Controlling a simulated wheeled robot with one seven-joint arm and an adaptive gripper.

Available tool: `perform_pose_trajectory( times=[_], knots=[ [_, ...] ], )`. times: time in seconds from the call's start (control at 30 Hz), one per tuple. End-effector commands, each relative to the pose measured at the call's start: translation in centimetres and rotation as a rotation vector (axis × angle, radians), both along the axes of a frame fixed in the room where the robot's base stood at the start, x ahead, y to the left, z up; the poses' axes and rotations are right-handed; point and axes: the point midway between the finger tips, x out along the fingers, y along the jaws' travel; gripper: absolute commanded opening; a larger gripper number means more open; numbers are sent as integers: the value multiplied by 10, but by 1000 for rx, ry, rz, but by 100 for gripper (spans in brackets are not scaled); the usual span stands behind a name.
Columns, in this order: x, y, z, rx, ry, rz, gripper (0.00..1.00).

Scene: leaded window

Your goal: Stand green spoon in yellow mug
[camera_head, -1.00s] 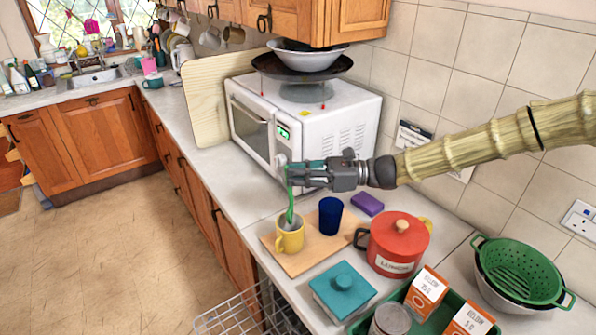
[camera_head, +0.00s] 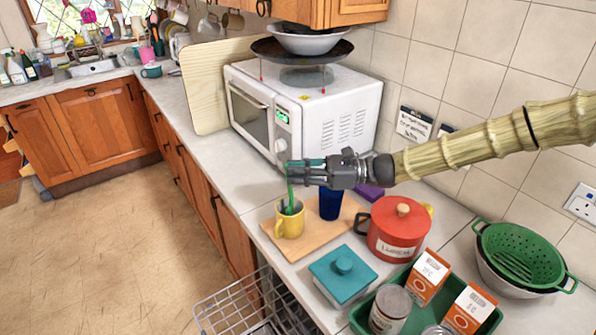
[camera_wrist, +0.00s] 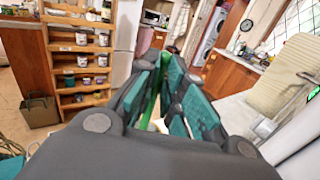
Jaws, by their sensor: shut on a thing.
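The yellow mug (camera_head: 290,224) stands upright on a wooden board (camera_head: 318,243) on the counter. The green spoon (camera_head: 291,195) is upright, with its lower end inside the mug's mouth; its bowl end is hidden there. My gripper (camera_head: 293,172) is above the mug, reaching in from the right, and its jaws are shut on the spoon's upper part. In the wrist view the green spoon (camera_wrist: 167,95) shows between the teal finger pads. Whether the spoon touches the mug's bottom cannot be seen.
A blue cup (camera_head: 330,205) stands on the board just right of the mug. A red pot (camera_head: 398,232) and a teal lidded box (camera_head: 342,278) are close by. A white microwave (camera_head: 320,115) stands behind. An open dishwasher rack (camera_head: 235,312) is below the counter edge.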

Motion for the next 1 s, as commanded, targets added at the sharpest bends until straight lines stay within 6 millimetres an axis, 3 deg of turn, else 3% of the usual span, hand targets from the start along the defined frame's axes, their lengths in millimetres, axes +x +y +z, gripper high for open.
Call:
perform_pose_trajectory(
  times=[0.23,0.3,0.4,0.77,1.0],
  knots=[
    [0,0,0,0,0,0,0],
    [0,0,0,0,0,0,19],
    [0,0,0,0,0,0,35],
    [0,-2,0,0,0,0,35],
    [1,-31,1,1,-1,-3,35]
  ],
)
